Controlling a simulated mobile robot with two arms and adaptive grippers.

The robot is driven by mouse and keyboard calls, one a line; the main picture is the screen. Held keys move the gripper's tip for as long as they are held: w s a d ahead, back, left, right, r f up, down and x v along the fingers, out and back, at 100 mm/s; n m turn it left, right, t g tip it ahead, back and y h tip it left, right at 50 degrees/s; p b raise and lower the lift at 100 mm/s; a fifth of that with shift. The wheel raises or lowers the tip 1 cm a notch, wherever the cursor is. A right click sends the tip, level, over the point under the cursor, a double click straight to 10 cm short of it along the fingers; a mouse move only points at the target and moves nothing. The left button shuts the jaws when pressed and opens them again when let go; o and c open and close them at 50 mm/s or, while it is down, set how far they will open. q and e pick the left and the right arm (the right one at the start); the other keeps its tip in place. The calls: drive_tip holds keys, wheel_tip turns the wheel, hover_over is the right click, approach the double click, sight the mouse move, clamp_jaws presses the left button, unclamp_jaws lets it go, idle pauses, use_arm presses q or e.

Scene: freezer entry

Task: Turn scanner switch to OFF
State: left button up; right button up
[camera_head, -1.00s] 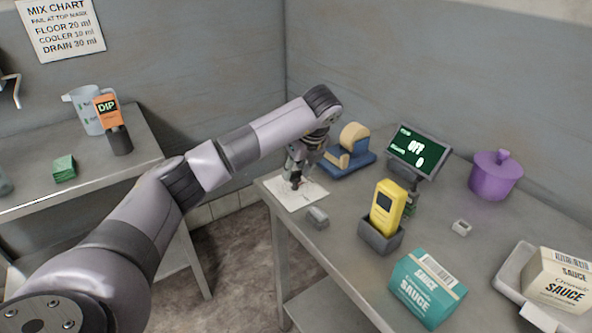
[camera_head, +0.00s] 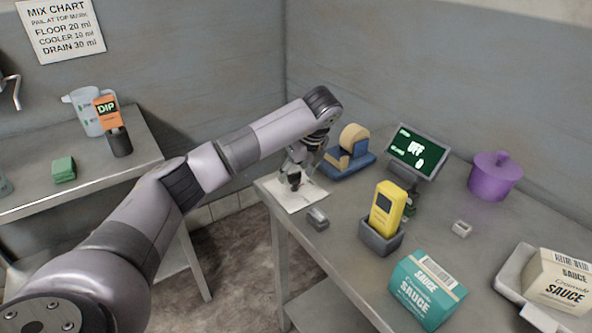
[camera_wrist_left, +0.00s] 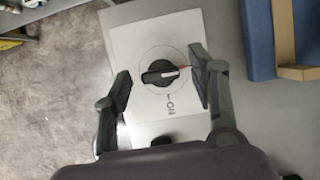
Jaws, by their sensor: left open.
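The scanner switch is a black round knob (camera_wrist_left: 158,73) on a white plate (camera_wrist_left: 140,40), seen in the left wrist view. A red and white mark on the knob points to the right of that picture. An "ON" label (camera_wrist_left: 172,108) is printed below the knob. My left gripper (camera_wrist_left: 161,73) is open, with one finger on each side of the knob and visible gaps between. In the head view, the left gripper (camera_head: 293,181) is over the white plate (camera_head: 309,195) at the table's left corner, mostly hiding the knob. My right gripper is not in view.
A tilted screen (camera_head: 417,152) reads "OFF" and "0". A tape dispenser (camera_head: 350,152) stands close behind the gripper. A yellow scanner (camera_head: 387,208) sits in a grey holder (camera_head: 378,239). A small grey block (camera_head: 318,219) lies near the plate. A sauce box (camera_head: 427,285) is at the front.

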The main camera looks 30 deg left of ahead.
use_arm(q)
drive_tip(key=v, duration=1.2)
drive_tip(key=shift+d+f, duration=0.1)
drive_tip(key=shift+f, duration=0.05)
